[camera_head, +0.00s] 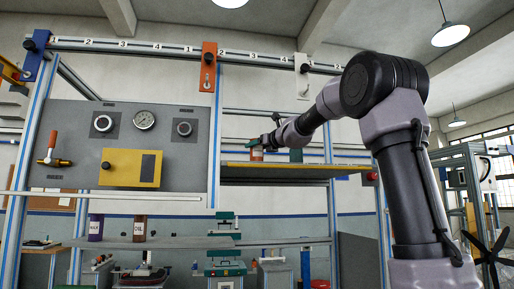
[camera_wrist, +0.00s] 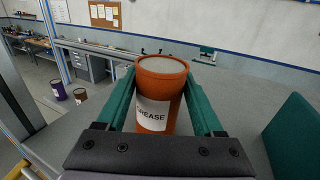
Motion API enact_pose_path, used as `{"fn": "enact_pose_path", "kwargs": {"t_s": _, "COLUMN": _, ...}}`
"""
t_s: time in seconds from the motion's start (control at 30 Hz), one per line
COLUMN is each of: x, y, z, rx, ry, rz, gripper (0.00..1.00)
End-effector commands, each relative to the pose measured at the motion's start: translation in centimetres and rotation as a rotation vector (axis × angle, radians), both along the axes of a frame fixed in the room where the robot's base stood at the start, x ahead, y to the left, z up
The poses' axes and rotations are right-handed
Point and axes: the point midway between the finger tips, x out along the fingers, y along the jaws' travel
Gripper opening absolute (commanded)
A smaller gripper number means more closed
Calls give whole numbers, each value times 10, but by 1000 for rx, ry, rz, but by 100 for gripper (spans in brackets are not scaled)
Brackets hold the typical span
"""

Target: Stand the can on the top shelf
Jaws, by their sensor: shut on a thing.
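An orange can (camera_wrist: 160,92) with a white label reading GREASE is between the two green fingers of my gripper (camera_wrist: 160,78) in the wrist view. The fingers are shut on its sides and the can looks upright. In the head view the can (camera_head: 257,155) shows small in my gripper (camera_head: 258,145), at the top shelf (camera_head: 285,171) with its yellow front edge. The can's base is close to the shelf surface; I cannot tell whether it touches. Its lower part is hidden by my gripper in the wrist view.
A green block (camera_wrist: 297,138) stands on the shelf to the right of the can. A purple can (camera_head: 95,227) and a brown can (camera_head: 139,228) stand on the lower shelf (camera_head: 185,242) at left. A grey gauge panel (camera_head: 75,125) is left of the top shelf.

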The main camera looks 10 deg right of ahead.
Motion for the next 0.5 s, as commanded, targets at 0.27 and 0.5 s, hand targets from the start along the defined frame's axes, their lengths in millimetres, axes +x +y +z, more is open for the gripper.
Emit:
{"fn": "enact_pose_path", "kwargs": {"t_s": 0.27, "x": 0, "y": 0, "z": -3, "rx": 0, "ry": 0, "rz": 0, "gripper": 99}}
{"fn": "enact_pose_path", "kwargs": {"t_s": 0.5, "x": 0, "y": 0, "z": -2, "rx": 0, "ry": 0, "rz": 0, "gripper": 99}}
